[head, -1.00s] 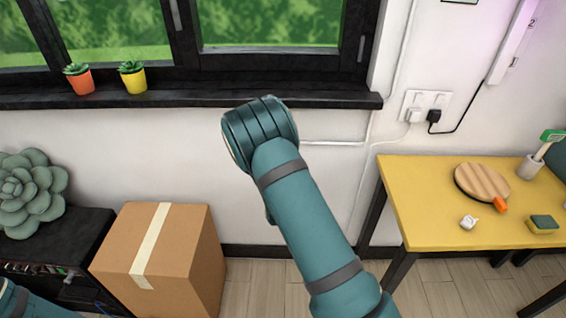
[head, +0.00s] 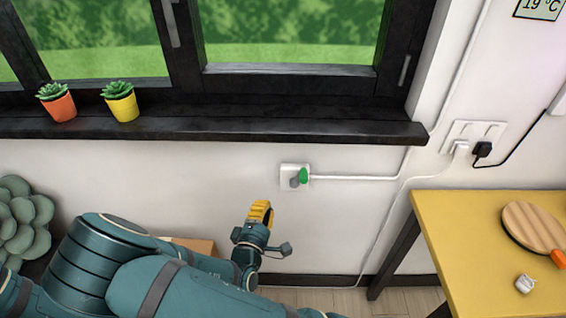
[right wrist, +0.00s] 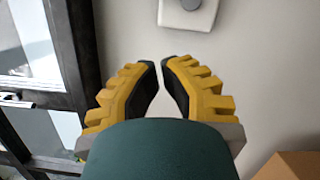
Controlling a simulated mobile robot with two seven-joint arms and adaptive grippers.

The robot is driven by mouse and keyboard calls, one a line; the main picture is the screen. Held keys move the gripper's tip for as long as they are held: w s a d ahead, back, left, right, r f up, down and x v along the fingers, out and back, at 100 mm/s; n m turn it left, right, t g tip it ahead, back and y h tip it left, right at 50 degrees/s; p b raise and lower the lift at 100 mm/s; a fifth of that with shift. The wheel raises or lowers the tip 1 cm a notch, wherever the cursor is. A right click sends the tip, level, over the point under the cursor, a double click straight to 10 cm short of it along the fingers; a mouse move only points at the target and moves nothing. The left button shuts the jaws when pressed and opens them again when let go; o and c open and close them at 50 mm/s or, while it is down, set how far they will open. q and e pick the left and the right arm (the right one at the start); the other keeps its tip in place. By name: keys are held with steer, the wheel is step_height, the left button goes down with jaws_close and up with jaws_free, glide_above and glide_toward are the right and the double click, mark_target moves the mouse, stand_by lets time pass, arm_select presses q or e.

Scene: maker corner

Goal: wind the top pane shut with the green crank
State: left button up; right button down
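The crank is on a small white wall plate (head: 287,169) below the window sill. It has a grey hub (head: 294,183) and a green handle (head: 303,176). My right gripper (head: 263,208), with yellow fingers, is below and left of the crank, apart from it. In the right wrist view its fingertips (right wrist: 159,64) stand a narrow gap apart with nothing between them. Part of the white plate (right wrist: 178,14) shows beyond them at the top; the green handle is out of that view. The window (head: 290,35) shows only its lower part, so the top pane cannot be seen. My left gripper is not in view.
The dark sill (head: 230,128) juts out above the crank, with an orange pot (head: 60,107) and a yellow pot (head: 123,107) on it. A yellow table (head: 450,235) stands at right. A cardboard box (head: 195,244) is mostly hidden behind my arm.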

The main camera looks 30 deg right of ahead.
arm_select(q)
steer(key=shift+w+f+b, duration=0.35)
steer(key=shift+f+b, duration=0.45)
steer(key=shift+b, duration=0.05)
arm_select(e)
steer(key=shift+w+d+r, duration=0.35)
steer(key=shift+w+d, duration=0.45)
steer(key=shift+d, duration=0.9)
steer(key=shift+w+d+r, duration=0.35)
steer(key=shift+w+d, duration=0.4)
steer(key=shift+d, duration=0.95)
steer(key=shift+w+d+r, duration=0.35)
steer(key=shift+w+d, duration=0.45)
steer(key=shift+d, duration=0.9)
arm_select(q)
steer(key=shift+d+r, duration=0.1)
arm_select(e)
steer(key=shift+d, duration=0.1)
